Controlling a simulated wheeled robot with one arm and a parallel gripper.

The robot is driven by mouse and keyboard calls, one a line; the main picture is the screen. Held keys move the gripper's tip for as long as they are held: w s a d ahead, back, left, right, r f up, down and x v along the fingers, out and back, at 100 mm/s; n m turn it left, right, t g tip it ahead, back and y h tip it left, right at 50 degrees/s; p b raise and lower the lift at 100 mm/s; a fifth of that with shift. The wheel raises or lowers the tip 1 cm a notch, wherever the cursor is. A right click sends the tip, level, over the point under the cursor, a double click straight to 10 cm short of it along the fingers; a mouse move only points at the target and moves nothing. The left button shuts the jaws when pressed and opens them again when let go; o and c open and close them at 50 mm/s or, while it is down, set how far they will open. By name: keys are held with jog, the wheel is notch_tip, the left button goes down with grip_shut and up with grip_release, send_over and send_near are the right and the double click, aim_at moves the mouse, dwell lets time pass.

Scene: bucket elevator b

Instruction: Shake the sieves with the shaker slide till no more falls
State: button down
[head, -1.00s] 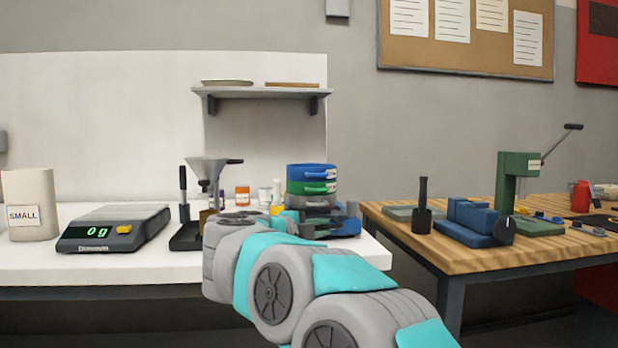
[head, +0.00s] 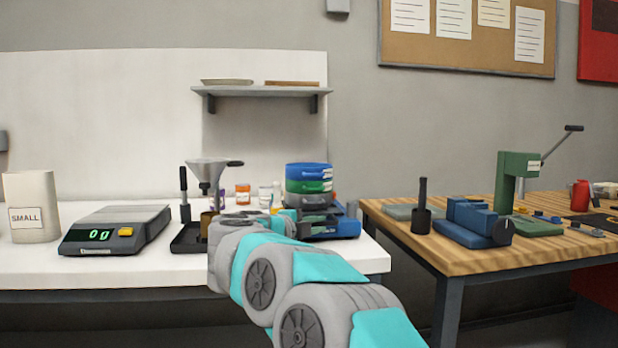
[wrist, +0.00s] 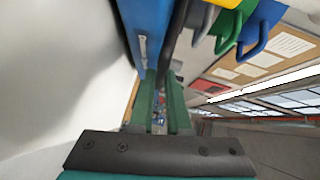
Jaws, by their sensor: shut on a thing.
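A stack of sieves stands on the bench near its right end in the head view, with a blue sieve (head: 308,170) on top, a green sieve (head: 308,187) below it and a grey one (head: 312,202) under that. The stack sits on the blue shaker base (head: 340,228), partly hidden by my arm. In the wrist view, my gripper (wrist: 160,100) has its green fingers shut on the dark shaker slide (wrist: 176,45), beside the blue shaker body (wrist: 147,35). The contact is narrow and partly hidden. Sieve handles (wrist: 262,30) show at the upper right. The sieves' contents are out of sight.
A funnel stand (head: 207,175) is left of the stack. A scale (head: 115,230) reading 0 g and a container labelled SMALL (head: 32,190) are further left. A wooden table (head: 455,258) with a blue device and a green press stands right, across a gap.

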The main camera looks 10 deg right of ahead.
jog(key=shift+s+b, duration=0.55)
jog(key=shift+s, duration=1.6)
jog(key=shift+w, duration=0.15)
jog(key=shift+w+r+p, duration=0.1)
jog(key=shift+w+p, duration=0.65)
jog(key=shift+w, duration=1.4)
jog(key=shift+c, duration=1)
grip_release()
jog(key=shift+a, duration=0.1)
